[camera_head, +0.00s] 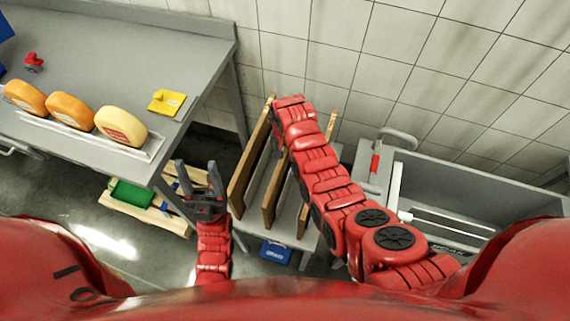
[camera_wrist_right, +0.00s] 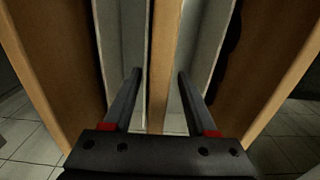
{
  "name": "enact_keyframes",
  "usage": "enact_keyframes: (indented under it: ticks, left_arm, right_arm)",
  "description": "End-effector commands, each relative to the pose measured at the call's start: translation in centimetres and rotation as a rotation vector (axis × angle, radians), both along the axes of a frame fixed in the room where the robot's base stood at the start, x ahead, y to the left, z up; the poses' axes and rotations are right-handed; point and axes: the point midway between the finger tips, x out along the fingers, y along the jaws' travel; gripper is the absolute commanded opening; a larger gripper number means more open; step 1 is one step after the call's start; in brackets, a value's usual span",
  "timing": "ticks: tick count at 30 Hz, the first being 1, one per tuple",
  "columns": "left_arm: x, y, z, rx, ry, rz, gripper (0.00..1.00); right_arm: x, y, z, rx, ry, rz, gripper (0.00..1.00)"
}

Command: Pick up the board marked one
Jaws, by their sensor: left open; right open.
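Wooden boards stand upright in a grey rack in the middle of the head view: a left board (camera_head: 245,172), a middle board (camera_head: 272,195) and a right board (camera_head: 303,215). No number marking is readable on any of them. My right arm reaches over the rack and hides its own gripper there. In the right wrist view my right gripper (camera_wrist_right: 160,72) is open, its fingers on either side of a middle board's edge (camera_wrist_right: 164,50), with gaps showing; taller boards flank it. My left gripper (camera_head: 196,168) is open and empty, left of the rack.
A grey table (camera_head: 150,40) at the left holds several cheese wheels (camera_head: 122,126) on a tray and a yellow item (camera_head: 167,102). A pallet (camera_head: 150,208) with a green crate (camera_head: 132,194) lies below. A sink (camera_head: 460,185) stands right. A blue label (camera_head: 275,251) is low on the rack.

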Motion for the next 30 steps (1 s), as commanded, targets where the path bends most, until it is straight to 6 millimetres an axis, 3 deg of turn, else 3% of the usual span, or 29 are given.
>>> enact_keyframes:
  ticks: [8,18,30]
  left_arm:
    - [0.0,0.0,0.02,0.0,0.0,0.0,0.57]
    - [0.0,0.0,0.02,0.0,0.0,0.0,0.57]
    - [0.0,0.0,0.03,0.0,0.0,0.0,0.57]
  right_arm:
    - [-0.01,-0.01,-0.23,0.001,0.0,0.0,0.57]
    - [-0.05,-0.05,-0.24,0.0,0.001,0.0,0.0]
    - [-0.07,0.0,-0.25,0.001,0.002,0.0,0.0]
